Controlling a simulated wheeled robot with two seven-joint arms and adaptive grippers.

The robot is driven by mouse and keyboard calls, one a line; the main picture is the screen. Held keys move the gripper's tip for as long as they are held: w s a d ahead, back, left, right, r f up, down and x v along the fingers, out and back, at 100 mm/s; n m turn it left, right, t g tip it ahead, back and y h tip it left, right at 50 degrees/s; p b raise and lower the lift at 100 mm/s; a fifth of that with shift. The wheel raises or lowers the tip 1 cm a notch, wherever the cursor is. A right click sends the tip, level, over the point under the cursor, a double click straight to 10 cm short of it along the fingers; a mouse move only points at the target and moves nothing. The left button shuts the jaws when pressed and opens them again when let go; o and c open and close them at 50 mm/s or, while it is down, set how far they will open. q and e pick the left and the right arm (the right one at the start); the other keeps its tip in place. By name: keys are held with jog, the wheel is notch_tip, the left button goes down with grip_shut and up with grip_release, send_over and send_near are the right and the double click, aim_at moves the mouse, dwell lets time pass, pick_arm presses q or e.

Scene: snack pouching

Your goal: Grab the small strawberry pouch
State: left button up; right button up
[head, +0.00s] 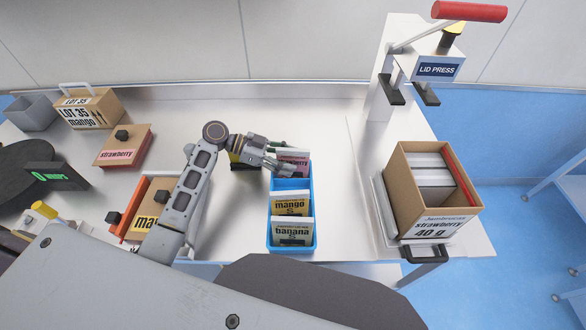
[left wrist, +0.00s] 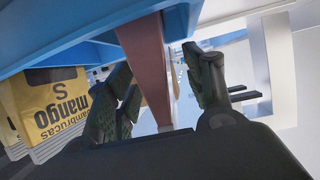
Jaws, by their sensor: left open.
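The small strawberry pouch (head: 294,158) is pink and stands upright in the far end of a blue rack (head: 270,213). In the left wrist view the pouch (left wrist: 146,62) shows as a pinkish-brown edge between the fingers. My left gripper (head: 282,155) is open at the far left corner of the rack, beside the pouch. In the left wrist view its two fingers (left wrist: 160,82) lie on either side of the pouch; I cannot tell whether they touch it. My right gripper is not in view.
A yellow mango pouch (head: 292,204) and a pale banana pouch (head: 293,233) stand nearer in the rack. The lid press (head: 437,70) and an open cardboard box (head: 400,190) are at right. A red strawberry box (head: 125,145) is at left. The table right of the rack is clear.

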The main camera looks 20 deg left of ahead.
pick_arm(q)
jog(key=shift+x, duration=1)
jog(key=c, duration=1)
